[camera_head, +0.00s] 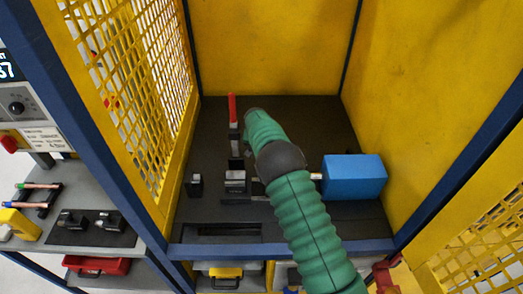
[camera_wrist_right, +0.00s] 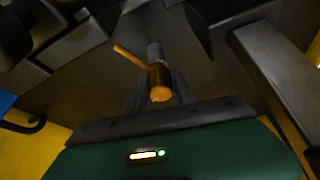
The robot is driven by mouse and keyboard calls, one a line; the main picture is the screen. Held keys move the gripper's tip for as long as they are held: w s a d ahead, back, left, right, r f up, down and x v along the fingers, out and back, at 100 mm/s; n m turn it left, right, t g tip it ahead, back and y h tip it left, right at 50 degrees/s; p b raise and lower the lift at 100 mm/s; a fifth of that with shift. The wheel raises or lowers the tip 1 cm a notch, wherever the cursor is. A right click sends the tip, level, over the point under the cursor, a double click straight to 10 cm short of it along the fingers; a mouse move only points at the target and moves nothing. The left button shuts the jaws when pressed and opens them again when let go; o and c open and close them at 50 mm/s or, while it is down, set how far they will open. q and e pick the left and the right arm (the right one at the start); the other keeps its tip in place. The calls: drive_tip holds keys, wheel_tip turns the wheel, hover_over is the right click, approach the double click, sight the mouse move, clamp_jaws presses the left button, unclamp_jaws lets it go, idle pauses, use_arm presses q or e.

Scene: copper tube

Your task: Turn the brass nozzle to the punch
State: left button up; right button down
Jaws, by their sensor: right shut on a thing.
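The brass nozzle (camera_wrist_right: 160,80) shows in the right wrist view, with a thin copper-coloured stem angled to the upper left and a grey cylindrical part just beyond it. My right gripper (camera_wrist_right: 158,92) is shut on the nozzle, its dark fingers on either side. In the head view my green right arm reaches into the yellow cell and hides its gripper and the nozzle. A blue block (camera_head: 354,177) with a short rod pointing left sits right of the arm. I cannot tell for sure which part is the punch. My left gripper is not in view.
A red-handled clamp (camera_head: 232,110) stands left of my arm, with dark fixture blocks (camera_head: 236,180) in front of it. Yellow walls and a mesh panel (camera_head: 135,75) enclose the dark cell floor. Outside on the left, a grey bench holds copper tubes (camera_head: 38,186) on a black rack.

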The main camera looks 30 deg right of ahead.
drive_tip(key=c, duration=1.4)
unclamp_jaws()
drive_tip(key=shift+w+d+r, duration=0.15)
drive_tip(key=shift+w+r, duration=0.1)
drive_tip(key=shift+r, duration=0.1)
drive_tip(key=shift+o, duration=1.7)
drive_tip(key=shift+s+f, duration=0.15)
drive_tip(key=shift+f, duration=0.1)
drive_tip(key=b+v, duration=0.3)
drive_tip(key=v, duration=1.3)
drive_tip(key=shift+a+r, duration=0.2)
drive_tip(key=shift+r, duration=0.15)
drive_tip(key=shift+s, duration=0.1)
drive_tip(key=shift+c, duration=0.4)
